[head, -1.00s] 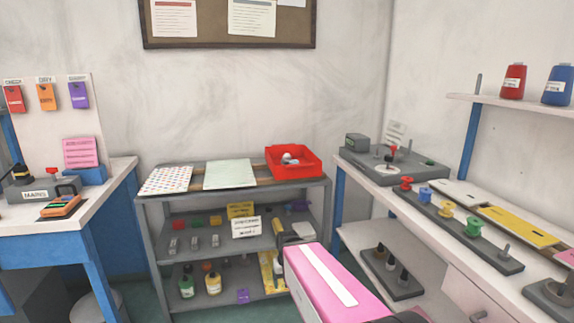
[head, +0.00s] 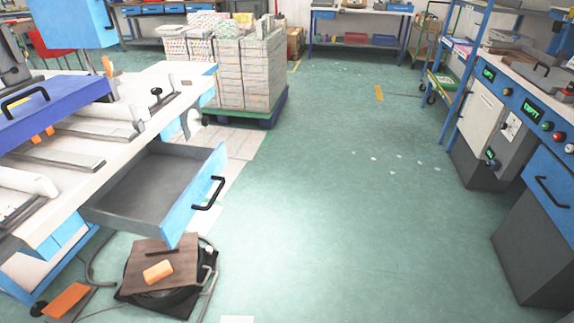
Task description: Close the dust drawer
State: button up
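A grey drawer (head: 150,183) with a blue front and a black bar handle (head: 209,193) stands pulled out from under the white-topped bench at the left. Its inside looks empty. On the right, a blue panel or drawer front (head: 545,165) with a black handle (head: 551,193) sits flush in a grey cabinet. I see no label telling which one is the dust drawer. My gripper is not in the head view.
Below the open drawer, a brown board with an orange block (head: 158,271) rests on a dark coiled item. A loaded pallet (head: 245,116) stands behind the bench. Green floor (head: 350,220) is clear between bench and right-hand machines. A blue-framed rack (head: 470,75) stands far right.

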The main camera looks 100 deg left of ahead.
aim_at(157, 194)
jog(key=k+j+u, duration=0.2)
jog(key=j+u, duration=0.25)
jog(key=j, duration=0.15)
jog(key=j+u, duration=0.2)
jog(key=j, duration=0.15)
jog(key=u, duration=3.85)
jog(key=j, duration=0.1)
